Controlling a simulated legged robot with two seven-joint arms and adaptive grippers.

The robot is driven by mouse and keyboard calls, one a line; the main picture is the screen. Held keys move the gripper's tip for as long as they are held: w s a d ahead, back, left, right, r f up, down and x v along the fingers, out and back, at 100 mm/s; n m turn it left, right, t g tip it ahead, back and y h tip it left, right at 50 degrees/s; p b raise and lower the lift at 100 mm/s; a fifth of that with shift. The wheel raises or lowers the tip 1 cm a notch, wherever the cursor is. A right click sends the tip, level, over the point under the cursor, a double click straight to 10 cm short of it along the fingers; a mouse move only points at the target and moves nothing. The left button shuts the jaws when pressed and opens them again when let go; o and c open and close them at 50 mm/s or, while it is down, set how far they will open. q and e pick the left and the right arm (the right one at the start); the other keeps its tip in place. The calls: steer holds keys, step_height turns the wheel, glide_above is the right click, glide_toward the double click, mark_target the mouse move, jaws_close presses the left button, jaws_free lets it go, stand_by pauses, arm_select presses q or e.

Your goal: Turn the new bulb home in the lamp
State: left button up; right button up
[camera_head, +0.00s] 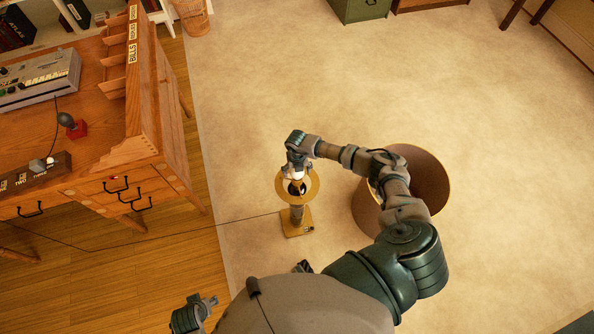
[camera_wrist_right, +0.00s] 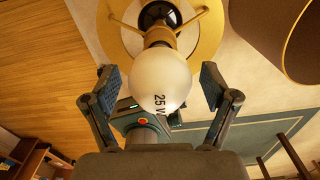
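The new bulb (camera_wrist_right: 160,80) is white and round, marked "25 W". Its neck meets the socket of the brass lamp (camera_head: 297,222), whose ring (camera_wrist_right: 218,38) surrounds the socket; how deep the bulb sits is hidden. The lamp stands upright on a square base on the pale rug. My right gripper (camera_head: 297,162) is above the lamp, over the bulb. In the wrist view the right gripper (camera_wrist_right: 160,88) has its fingers on either side of the bulb, with visible gaps. My left gripper (camera_head: 195,312) is low at the left of the head view, away from the lamp; its fingers are unclear.
A large brown drum-shaped shade (camera_head: 435,190) stands on the rug right of the lamp, beneath my right arm. A thin cord (camera_head: 170,237) crosses the floor from lamp to wooden desk (camera_head: 90,100). The desk holds a rack (camera_head: 35,178). The upper right rug is clear.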

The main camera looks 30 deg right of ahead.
step_height(320, 180, up, 12)
steer(key=shift+f, duration=0.1)
stand_by(0.5)
